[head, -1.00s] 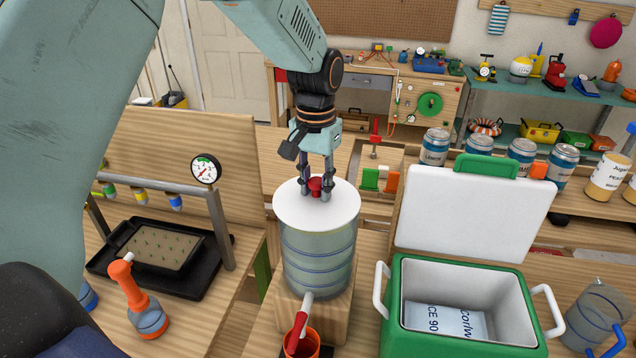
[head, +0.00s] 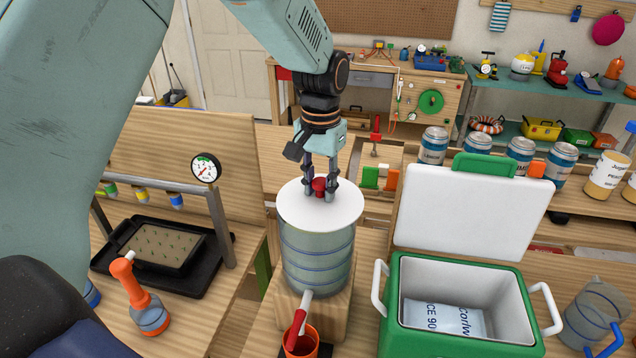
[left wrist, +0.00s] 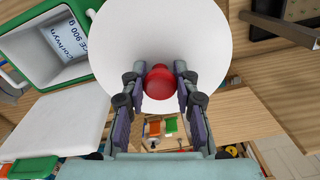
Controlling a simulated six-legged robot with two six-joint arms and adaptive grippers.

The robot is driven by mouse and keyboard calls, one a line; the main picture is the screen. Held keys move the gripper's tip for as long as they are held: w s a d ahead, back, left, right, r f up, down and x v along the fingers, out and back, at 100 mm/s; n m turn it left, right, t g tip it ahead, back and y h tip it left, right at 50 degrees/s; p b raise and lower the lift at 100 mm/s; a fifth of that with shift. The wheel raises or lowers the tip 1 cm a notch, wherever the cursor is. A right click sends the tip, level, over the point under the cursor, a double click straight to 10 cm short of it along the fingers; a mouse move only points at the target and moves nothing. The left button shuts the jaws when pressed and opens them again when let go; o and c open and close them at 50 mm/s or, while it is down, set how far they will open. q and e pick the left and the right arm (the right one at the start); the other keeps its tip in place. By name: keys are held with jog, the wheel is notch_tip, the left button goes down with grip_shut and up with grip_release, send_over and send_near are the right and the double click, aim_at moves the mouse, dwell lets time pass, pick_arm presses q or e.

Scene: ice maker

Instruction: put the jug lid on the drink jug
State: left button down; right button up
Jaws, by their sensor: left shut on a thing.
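The jug lid (head: 300,212) is a white disc with a red knob (head: 319,186). My left gripper (head: 321,190) is shut on the knob from above. The drink jug (head: 317,262) is a clear cylinder with blue bands, standing on a wooden block. The lid lies over the jug's top, looks about level and hides the rim. Its edge sticks out a little more on the right. I cannot tell whether it touches the rim. In the left wrist view, the red knob (left wrist: 161,89) sits between the fingers and the white lid (left wrist: 175,35) spreads around it. My right gripper is not in view.
An open green and white cooler (head: 460,345) stands to the right, its lid (head: 470,220) raised. An orange cup (head: 300,342) is under the jug's tap (head: 300,315). A black tray (head: 150,262) and an orange-necked bottle (head: 143,300) are to the left. Several cans stand behind the cooler.

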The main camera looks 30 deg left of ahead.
pick_arm(q)
jog(key=shift+s+d+r, duration=0.15)
jog(key=shift+d, duration=0.1)
jog(key=shift+a, duration=0.3)
jog(key=shift+a+f, duration=0.25)
jog(key=shift+f, duration=0.1)
jog(key=shift+d+f, duration=0.1)
jog(key=shift+d, duration=0.3)
jog(key=shift+f, duration=0.1)
jog(key=c, duration=1.4)
grip_release()
jog(key=shift+a, duration=0.15)
jog(key=shift+c, duration=0.2)
jog(key=o, duration=0.3)
jog(key=shift+a+f, duration=0.15)
jog(key=shift+o, duration=1)
jog(key=shift+d, duration=0.3)
